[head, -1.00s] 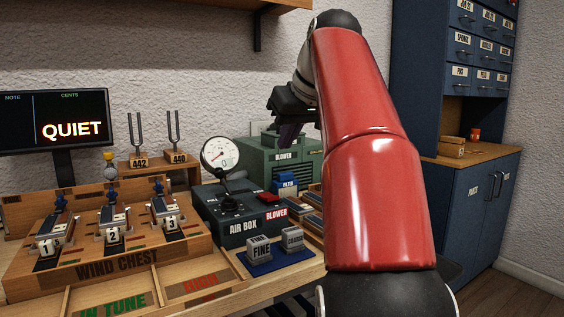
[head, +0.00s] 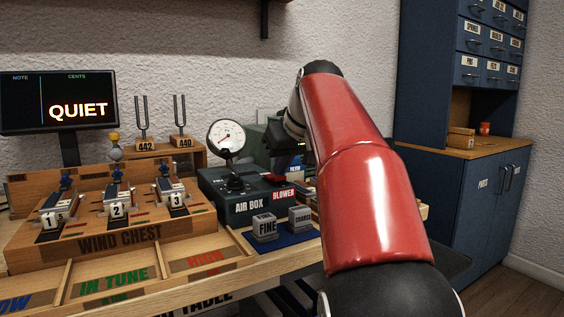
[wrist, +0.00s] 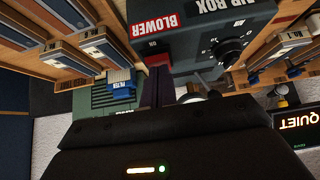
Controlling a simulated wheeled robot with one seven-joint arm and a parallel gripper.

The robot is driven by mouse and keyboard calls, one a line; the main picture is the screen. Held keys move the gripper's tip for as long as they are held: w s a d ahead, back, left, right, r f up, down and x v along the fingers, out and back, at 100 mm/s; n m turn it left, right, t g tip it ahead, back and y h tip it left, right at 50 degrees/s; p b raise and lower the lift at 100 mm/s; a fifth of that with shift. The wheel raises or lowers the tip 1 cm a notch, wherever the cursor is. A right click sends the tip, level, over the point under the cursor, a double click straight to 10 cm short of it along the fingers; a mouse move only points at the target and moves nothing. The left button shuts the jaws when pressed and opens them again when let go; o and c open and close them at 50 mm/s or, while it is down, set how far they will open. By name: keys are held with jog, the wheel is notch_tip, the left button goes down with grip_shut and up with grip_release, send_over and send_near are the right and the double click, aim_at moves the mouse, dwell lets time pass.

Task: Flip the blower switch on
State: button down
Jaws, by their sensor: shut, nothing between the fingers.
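The air box (head: 222,207) is a dark green-grey box on the table with a red BLOWER label (head: 284,194) at its front right corner. The red blower switch (head: 275,180) is on top behind that label, partly hidden by my gripper. My gripper (head: 284,168) is shut and empty, low over the box's right end, close to the switch. In the wrist view the dark fingers (wrist: 158,88) point at the BLOWER end of the air box (wrist: 215,25).
A round gauge (head: 227,137) stands up from the air box, left of my gripper. FINE (head: 265,228) and COARSE (head: 300,218) blocks sit on a blue mat in front. The wind chest (head: 130,238) is at left. The display (head: 58,103) reads QUIET.

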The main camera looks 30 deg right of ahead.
jog(key=shift+s+f+b, duration=0.15)
jog(key=shift+f+b, duration=0.45)
jog(key=shift+b, duration=0.4)
jog(key=shift+t, duration=0.4)
jog(key=shift+r+p, duration=0.9)
jog(key=shift+r, duration=0.15)
jog(key=shift+r, duration=0.25)
jog(key=p+v, duration=0.5)
jog(key=v, duration=0.7)
jog(key=shift+s+r, duration=0.2)
jog(key=shift+r, duration=0.15)
